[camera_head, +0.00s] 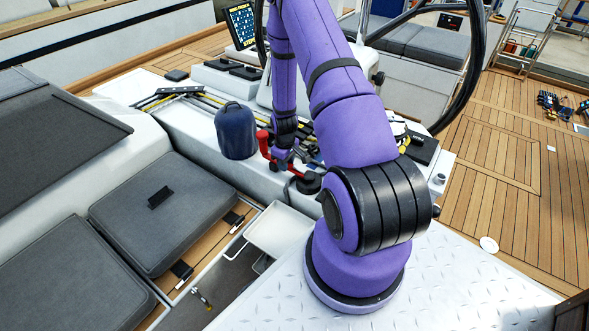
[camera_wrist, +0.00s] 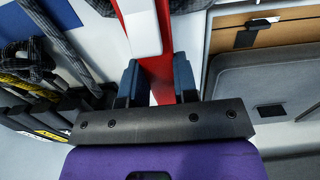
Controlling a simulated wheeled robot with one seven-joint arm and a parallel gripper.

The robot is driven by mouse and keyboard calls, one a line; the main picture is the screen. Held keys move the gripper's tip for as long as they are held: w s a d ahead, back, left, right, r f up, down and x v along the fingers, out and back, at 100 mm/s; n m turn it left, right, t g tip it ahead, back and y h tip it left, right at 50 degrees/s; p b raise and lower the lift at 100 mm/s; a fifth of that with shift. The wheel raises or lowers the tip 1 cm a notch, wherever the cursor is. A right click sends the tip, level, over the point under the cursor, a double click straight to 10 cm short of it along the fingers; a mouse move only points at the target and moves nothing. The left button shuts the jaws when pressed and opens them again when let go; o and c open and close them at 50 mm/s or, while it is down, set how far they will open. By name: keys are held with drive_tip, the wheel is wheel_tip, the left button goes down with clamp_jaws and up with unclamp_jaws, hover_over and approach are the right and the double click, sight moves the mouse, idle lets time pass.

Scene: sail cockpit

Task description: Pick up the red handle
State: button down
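The red handle (camera_head: 264,145) stands up on the white console, just right of a dark blue lidded container. In the wrist view the red handle (camera_wrist: 158,74) runs up between the two blue fingers of my gripper (camera_wrist: 159,84), with a pale face on its upper part.
The blue container (camera_head: 236,131) is close to the left of the handle. Coiled ropes and clutches (camera_wrist: 40,85) lie left in the wrist view. Grey cushions (camera_head: 162,212) and a white tray (camera_head: 279,230) are in front. A large black wheel (camera_head: 470,75) rises behind my arm.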

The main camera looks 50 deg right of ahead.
drive_tip(key=shift+r, duration=0.1)
drive_tip(key=shift+r, duration=2.45)
